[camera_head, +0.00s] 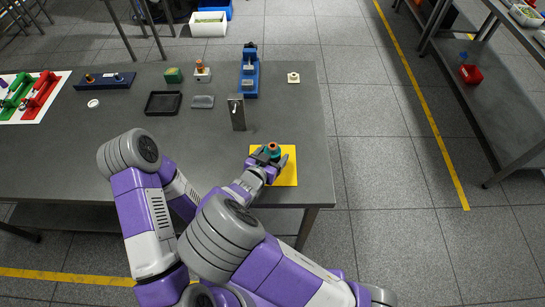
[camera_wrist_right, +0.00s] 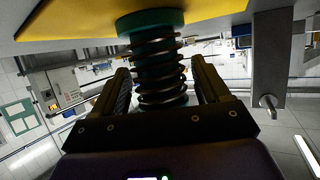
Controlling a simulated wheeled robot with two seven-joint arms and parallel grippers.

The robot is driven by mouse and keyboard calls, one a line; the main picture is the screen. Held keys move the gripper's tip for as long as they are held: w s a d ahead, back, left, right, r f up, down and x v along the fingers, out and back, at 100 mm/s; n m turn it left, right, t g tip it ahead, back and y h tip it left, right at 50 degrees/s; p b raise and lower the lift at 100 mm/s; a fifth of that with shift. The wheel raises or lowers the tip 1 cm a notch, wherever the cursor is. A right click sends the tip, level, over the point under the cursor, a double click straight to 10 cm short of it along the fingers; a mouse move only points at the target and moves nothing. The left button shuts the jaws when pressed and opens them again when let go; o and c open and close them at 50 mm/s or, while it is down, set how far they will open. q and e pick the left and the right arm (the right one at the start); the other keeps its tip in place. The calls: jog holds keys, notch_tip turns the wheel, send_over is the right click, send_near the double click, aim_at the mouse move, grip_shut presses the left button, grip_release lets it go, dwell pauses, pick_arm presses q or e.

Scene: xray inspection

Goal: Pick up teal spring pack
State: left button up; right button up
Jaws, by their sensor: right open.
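The teal spring pack (camera_head: 273,150) stands on a yellow square mat (camera_head: 289,176) near the right end of the grey table. In the right wrist view its dark coil spring (camera_wrist_right: 157,70) shows between teal end plates. My right gripper (camera_head: 270,161) is at the spring pack. In the wrist view its open fingers (camera_wrist_right: 163,88) stand on either side of the coil, with visible gaps. Whether either finger touches it lower down cannot be told. My left arm shows at the left of the head view, but its gripper is hidden.
A grey metal block (camera_head: 237,112) stands on the table (camera_head: 140,135) behind the mat. Red and green holders (camera_head: 40,95) are at far left. The table edge is just right of the mat.

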jog(key=shift+x, duration=1.1)
jog(key=c, duration=1.2)
